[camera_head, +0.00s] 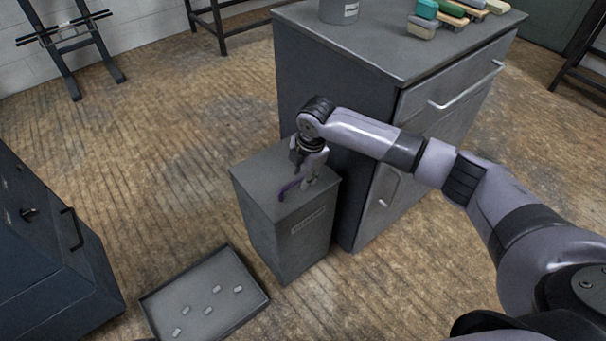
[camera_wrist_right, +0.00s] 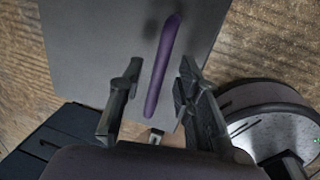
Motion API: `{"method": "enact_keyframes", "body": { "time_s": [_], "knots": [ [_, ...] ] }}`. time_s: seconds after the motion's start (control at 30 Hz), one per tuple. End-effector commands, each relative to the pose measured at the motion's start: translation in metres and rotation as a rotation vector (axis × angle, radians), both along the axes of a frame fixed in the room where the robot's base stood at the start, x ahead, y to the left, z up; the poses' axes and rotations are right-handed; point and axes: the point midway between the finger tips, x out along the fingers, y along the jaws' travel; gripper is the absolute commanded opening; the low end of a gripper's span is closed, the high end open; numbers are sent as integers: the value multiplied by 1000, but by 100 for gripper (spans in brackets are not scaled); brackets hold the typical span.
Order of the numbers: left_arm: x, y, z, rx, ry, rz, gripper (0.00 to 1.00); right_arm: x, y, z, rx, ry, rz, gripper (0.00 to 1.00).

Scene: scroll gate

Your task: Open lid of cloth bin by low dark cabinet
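The cloth bin (camera_head: 285,237) is a grey box with a label on its front, standing beside the low dark cabinet (camera_head: 345,45). Its flat lid (camera_head: 262,176) is shut and carries a purple handle (camera_head: 289,188). My right gripper (camera_head: 303,182) is over the lid at the handle. In the right wrist view the lid (camera_wrist_right: 85,40) fills the upper middle, and the purple handle (camera_wrist_right: 163,65) runs between the two parted fingers of my right gripper (camera_wrist_right: 155,98), with gaps on both sides. My left gripper is not in view.
A shallow grey tray (camera_head: 257,301) with several small pale pieces lies on the floor in front of the bin. A dark blue cabinet (camera_head: 60,262) stands at the left. A grey container (camera_head: 338,10) and several coloured blocks (camera_head: 450,12) sit on the low cabinet. Floor left of the bin is clear.

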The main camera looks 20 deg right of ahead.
Motion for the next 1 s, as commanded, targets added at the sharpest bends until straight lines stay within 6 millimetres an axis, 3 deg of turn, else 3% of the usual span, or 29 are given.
{"method": "enact_keyframes", "body": {
  "time_s": [0.27, 0.73, 1.0],
  "knots": [
    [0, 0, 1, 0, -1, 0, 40, 0, 0, -1, 0, 0, 0, 31],
    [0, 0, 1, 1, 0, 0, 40, 0, 0, 0, 0, 0, 0, 0],
    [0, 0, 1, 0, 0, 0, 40, 0, 0, 0, 0, 0, 0, 0]
  ]
}}
